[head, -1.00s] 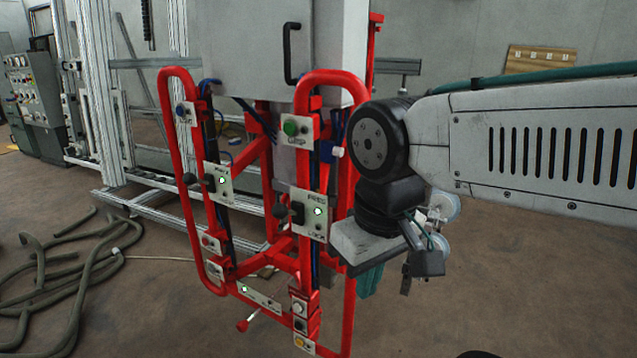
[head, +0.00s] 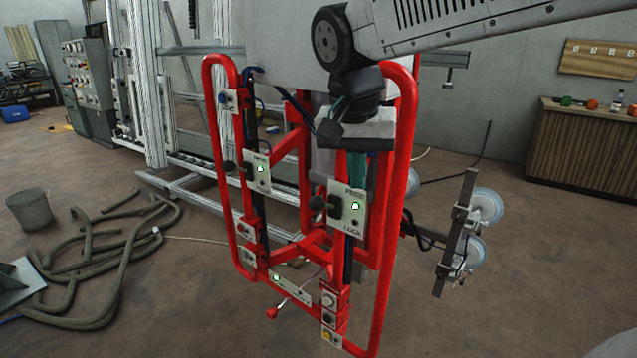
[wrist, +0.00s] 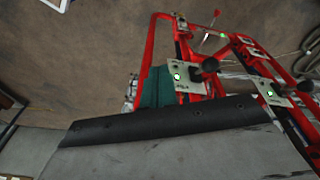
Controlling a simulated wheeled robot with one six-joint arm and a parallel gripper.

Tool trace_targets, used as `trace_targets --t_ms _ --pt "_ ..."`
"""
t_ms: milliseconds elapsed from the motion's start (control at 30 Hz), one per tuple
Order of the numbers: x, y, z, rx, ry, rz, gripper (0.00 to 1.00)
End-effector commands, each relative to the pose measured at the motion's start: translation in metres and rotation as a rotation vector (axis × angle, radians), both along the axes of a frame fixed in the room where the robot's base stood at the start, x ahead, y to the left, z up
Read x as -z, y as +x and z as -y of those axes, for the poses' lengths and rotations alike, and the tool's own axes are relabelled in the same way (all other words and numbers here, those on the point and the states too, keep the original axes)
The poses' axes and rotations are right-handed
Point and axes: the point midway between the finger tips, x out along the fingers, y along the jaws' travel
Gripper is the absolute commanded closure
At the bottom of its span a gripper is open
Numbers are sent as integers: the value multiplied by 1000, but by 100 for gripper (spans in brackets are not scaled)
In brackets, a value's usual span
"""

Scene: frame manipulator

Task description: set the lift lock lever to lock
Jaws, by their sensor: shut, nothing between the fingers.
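The red frame carries two lever plates. The right plate (head: 347,210) has a black-knobbed lever (head: 318,203), a lit green dot and lettering with LOCK at the bottom. The left plate (head: 257,171) has a similar black-knobbed lever (head: 230,167) and a green dot. Which one is the lift lock is not legible. A smaller red-tipped lever (head: 272,312) sits low on the frame. My gripper (head: 357,176), with teal fingers, is shut and empty, pointing down just above the right plate. In the wrist view its fingers (wrist: 154,86) are beside a plate; their contact is unclear.
The red tubular frame (head: 408,110) has upright handle loops close to my gripper. Suction cups (head: 485,206) stand out at the right. Hoses (head: 110,262) and a bucket (head: 30,210) lie at the left. A wooden cabinet (head: 580,155) stands far right, with open floor before it.

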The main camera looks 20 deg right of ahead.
Motion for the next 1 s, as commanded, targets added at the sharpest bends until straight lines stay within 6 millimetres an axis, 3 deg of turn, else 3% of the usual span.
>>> trace_targets --t_ms 33,100,200,300,433,767,1000 --pt "-4 27 -8 73 -12 12 100" --pt "-10 56 -16 177 -25 38 100" --pt "-14 89 -28 296 -37 74 100" --pt "-15 109 -35 374 -45 102 100" --pt "-16 120 -40 420 -46 118 100" --pt "-16 121 -39 425 -46 120 100" --pt "9 124 -32 426 -48 116 100"
